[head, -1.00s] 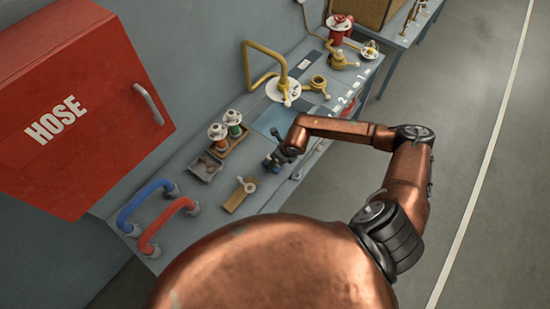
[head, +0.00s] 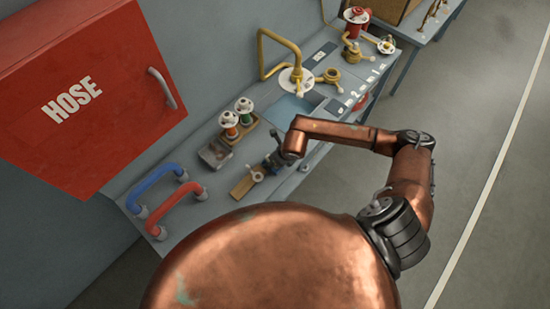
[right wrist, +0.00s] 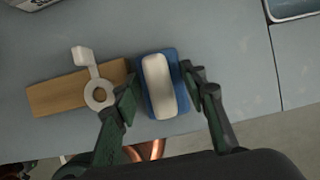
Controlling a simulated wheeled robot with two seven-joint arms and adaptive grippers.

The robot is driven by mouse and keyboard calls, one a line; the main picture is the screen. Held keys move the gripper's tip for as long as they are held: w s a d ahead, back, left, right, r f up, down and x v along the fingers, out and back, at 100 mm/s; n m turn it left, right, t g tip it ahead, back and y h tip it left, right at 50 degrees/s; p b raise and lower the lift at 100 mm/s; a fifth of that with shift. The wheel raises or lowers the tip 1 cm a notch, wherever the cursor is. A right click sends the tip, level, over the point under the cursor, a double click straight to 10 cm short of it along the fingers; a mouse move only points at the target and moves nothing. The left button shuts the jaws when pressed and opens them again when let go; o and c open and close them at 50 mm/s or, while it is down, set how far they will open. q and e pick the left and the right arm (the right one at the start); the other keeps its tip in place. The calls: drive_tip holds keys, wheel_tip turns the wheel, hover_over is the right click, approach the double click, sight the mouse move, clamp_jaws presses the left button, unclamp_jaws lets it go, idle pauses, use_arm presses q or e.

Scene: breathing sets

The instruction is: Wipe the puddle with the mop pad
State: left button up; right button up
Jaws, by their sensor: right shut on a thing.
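The mop pad (right wrist: 157,86), a blue block with a white rounded grip on top, shows in the right wrist view between the fingers of my right gripper (right wrist: 160,88). The gripper is shut on it, over the grey bench top. In the head view my right gripper (head: 274,163) is low over the bench's front part, and the pad is mostly hidden by my arm. A flat light-blue patch (head: 289,107) lies on the bench beyond the gripper; I cannot tell whether it is the puddle. My left gripper is not in view.
A wooden block with a white lever (right wrist: 75,88) lies close left of the pad. A small grey tray (head: 215,153) and a wooden holder with two valves (head: 241,126) stand behind. Blue (head: 157,187) and red (head: 173,210) handles rise at left. A red hose cabinet (head: 90,95) overhangs the bench.

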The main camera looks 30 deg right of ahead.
drive_tip(key=shift+a+f, duration=0.1)
drive_tip(key=shift+a, duration=0.05)
drive_tip(key=shift+w+d+b, duration=0.2)
drive_tip(key=shift+d+b, duration=0.3)
drive_tip(key=shift+d, duration=0.1)
drive_tip(key=shift+w+d+b, duration=0.2)
drive_tip(key=shift+w+d, duration=0.05)
drive_tip(key=shift+d, duration=0.3)
drive_tip(key=shift+w+d+b, duration=0.2)
drive_tip(key=shift+d, duration=0.3)
drive_tip(key=shift+w+d+b, duration=0.3)
drive_tip(key=shift+d+b, duration=0.05)
drive_tip(key=shift+d, duration=0.3)
drive_tip(key=shift+w+d+b, duration=0.25)
drive_tip(key=shift+d+b, duration=0.1)
drive_tip(key=shift+d, duration=0.3)
drive_tip(key=shift+w+d+b, duration=0.25)
drive_tip(key=shift+d, duration=0.4)
drive_tip(key=shift+w+d+b, duration=0.25)
drive_tip(key=shift+d+b, duration=0.05)
drive_tip(key=shift+d, duration=0.35)
drive_tip(key=shift+w+d+b, duration=0.25)
drive_tip(key=shift+d, duration=0.4)
drive_tip(key=shift+r+p, duration=1.5)
drive_tip(key=shift+r, duration=1.65)
